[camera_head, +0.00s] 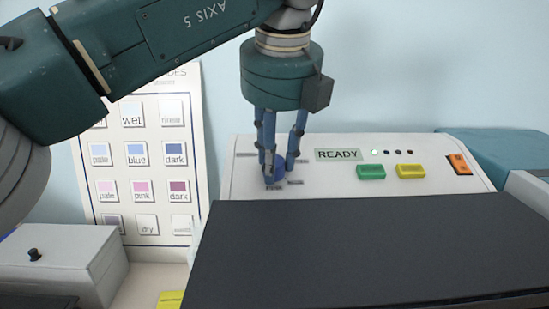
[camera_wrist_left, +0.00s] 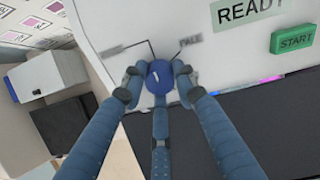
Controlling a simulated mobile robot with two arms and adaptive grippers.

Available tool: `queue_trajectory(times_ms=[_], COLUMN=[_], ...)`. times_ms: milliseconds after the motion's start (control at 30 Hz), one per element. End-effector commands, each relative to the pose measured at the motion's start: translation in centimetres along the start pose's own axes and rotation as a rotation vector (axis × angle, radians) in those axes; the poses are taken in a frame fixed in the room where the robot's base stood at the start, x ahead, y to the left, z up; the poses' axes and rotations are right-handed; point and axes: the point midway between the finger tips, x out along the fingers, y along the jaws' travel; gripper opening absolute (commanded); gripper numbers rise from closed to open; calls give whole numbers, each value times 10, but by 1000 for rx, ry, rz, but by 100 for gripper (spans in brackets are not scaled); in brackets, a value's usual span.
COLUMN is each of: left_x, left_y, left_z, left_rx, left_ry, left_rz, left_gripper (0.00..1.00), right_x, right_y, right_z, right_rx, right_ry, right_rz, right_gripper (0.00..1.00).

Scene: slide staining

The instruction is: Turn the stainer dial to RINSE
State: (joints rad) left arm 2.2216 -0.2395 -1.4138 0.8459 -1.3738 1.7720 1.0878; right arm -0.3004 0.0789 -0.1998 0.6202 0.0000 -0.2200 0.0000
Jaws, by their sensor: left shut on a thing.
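The stainer (camera_head: 330,180) is a white machine with a sloped control panel. Its dial (camera_wrist_left: 160,77) is a round blue knob with a short white pointer mark, near the panel's left part. In the head view the dial (camera_head: 280,172) is partly hidden by fingers. My left gripper (camera_head: 275,168) comes down from above and is shut on the dial, with its blue fingers around the knob in the left wrist view (camera_wrist_left: 159,82). One printed label near the dial reads PALE (camera_wrist_left: 190,41); the others are too blurred to read. My right gripper is not in view.
The panel also has a READY display (camera_head: 338,155), a green START button (camera_head: 371,172), a yellow button (camera_head: 410,171) and an orange switch (camera_head: 458,164). A black slab (camera_head: 370,250) lies in front. A color chart (camera_head: 145,215) and a grey box (camera_head: 65,265) are left.

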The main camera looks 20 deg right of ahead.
Motion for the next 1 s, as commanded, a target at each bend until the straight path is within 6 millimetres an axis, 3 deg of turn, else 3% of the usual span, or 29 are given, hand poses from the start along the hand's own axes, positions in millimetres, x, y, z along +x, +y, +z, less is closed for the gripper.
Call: queue_trajectory(times_ms=[33,67,133,467,867,1000], left_x=[0,0,0,-2,-54,-56], left_y=[0,0,0,0,-1,1], left_z=[0,0,0,0,0,-15], left_rx=[-1,-1,0,1,-2,4], left_ry=[-1,0,0,0,-3,0], left_rz=[-1,-1,-1,0,-2,-1], left_gripper=[2,34,48,48,48,48], right_x=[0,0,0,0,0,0], right_y=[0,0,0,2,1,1], right_z=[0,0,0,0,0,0], right_rx=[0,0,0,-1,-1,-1], right_ry=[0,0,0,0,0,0], right_rz=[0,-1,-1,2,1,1], right_gripper=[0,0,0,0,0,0])
